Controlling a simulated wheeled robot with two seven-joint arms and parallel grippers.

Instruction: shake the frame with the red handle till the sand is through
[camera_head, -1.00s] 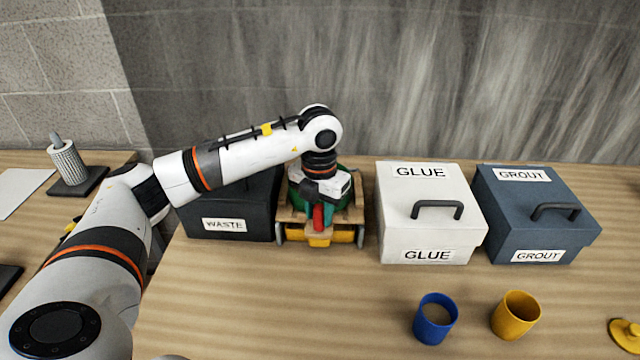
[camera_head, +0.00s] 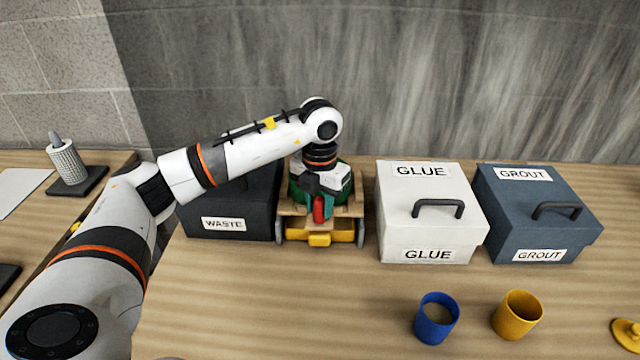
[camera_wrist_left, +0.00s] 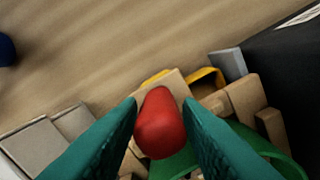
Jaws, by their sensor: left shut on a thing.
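The red handle (camera_head: 318,209) belongs to the frame (camera_head: 345,209), a wooden piece standing between the waste box and the glue box. My left gripper (camera_head: 322,206) is shut on the red handle. In the left wrist view the red handle (camera_wrist_left: 160,124) sits between the two teal fingers of my left gripper (camera_wrist_left: 161,118). A green round part (camera_head: 298,191) shows on the wooden frame behind the handle. A yellow tray (camera_head: 320,239) sits low at the front. My gripper and wrist hide the top, and I cannot see any sand. My right gripper is not in view.
The dark waste box (camera_head: 250,214) stands close on the left. The white glue box (camera_head: 430,222) and blue grout box (camera_head: 530,218) stand on the right. A blue cup (camera_head: 436,325) and a yellow cup (camera_head: 516,318) stand in front. The table before the frame is clear.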

